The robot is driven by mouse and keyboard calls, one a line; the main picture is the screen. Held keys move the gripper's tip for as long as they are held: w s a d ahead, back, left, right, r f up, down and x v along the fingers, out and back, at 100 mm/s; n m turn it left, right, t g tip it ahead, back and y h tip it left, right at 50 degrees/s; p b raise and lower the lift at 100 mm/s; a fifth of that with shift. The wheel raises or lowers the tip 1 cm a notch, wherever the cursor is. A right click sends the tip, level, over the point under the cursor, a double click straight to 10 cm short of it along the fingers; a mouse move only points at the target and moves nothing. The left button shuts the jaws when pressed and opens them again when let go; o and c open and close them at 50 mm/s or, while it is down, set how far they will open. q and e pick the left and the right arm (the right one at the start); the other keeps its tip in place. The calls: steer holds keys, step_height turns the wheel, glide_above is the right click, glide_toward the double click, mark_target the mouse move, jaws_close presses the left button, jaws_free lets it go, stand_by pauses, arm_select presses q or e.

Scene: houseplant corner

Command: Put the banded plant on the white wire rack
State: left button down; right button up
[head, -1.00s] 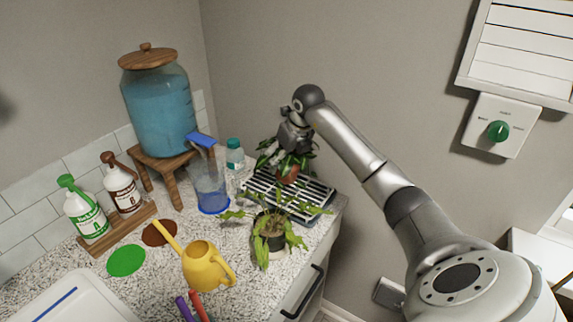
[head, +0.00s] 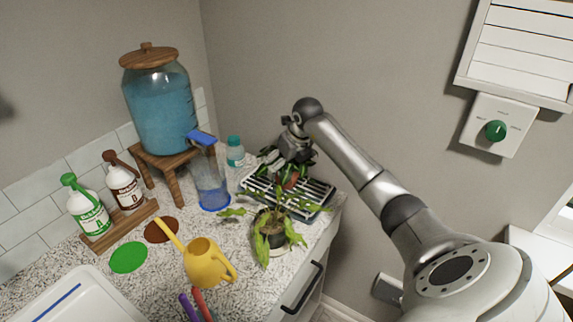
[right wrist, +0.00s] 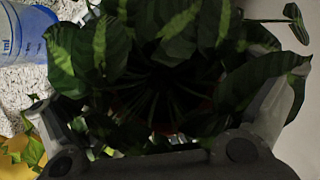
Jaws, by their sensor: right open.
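The banded plant (head: 291,182), in a terracotta pot, is at the white wire rack (head: 321,195), over its back part. Its base is hidden by the front plant's leaves, but it appears to stand on the bars. My right gripper (head: 285,160) is open, reaching down around the plant from above. In the right wrist view, broad dark leaves with pale green bands (right wrist: 178,25) fill the space between the spread fingers (right wrist: 160,115) and hide most of the pot. My left gripper is not in view.
A leafy plant in a dark pot (head: 270,228) stands just in front of the rack. A blue-marked jug (head: 211,187) and a teal-capped bottle (head: 235,155) stand left of it. A yellow watering can (head: 205,264) is nearer. The wall is close behind.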

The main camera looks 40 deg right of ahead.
steer(key=shift+r, duration=0.25)
steer(key=b+v, duration=0.2)
steer(key=v, duration=0.9)
steer(key=shift+s+r, duration=0.25)
steer(key=shift+r, duration=0.1)
steer(key=shift+a, duration=0.1)
